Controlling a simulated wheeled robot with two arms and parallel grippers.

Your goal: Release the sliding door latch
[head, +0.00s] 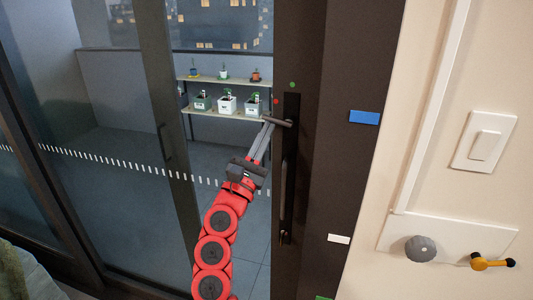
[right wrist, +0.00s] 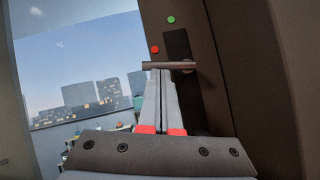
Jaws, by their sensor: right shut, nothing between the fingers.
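The sliding door (head: 308,150) has a dark frame with a black plate on it. A short grey latch lever (head: 277,121) sticks out from the plate's upper part to the left; it also shows in the right wrist view (right wrist: 180,66), lying nearly level. A red dot (head: 276,101) and a green dot (head: 292,85) are on the frame above the lever. My right gripper (head: 268,122) is shut and empty, its tips right at the lever, under it in the wrist view (right wrist: 160,72). I cannot tell whether they touch. My left gripper is out of view.
A long vertical door handle (head: 284,190) sits below the lever. Glass panes are on the left, with shelves of potted plants (head: 227,104) behind. On the right wall are a light switch (head: 486,145) and a panel with a grey knob (head: 420,249) and a yellow hook-like piece (head: 490,262).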

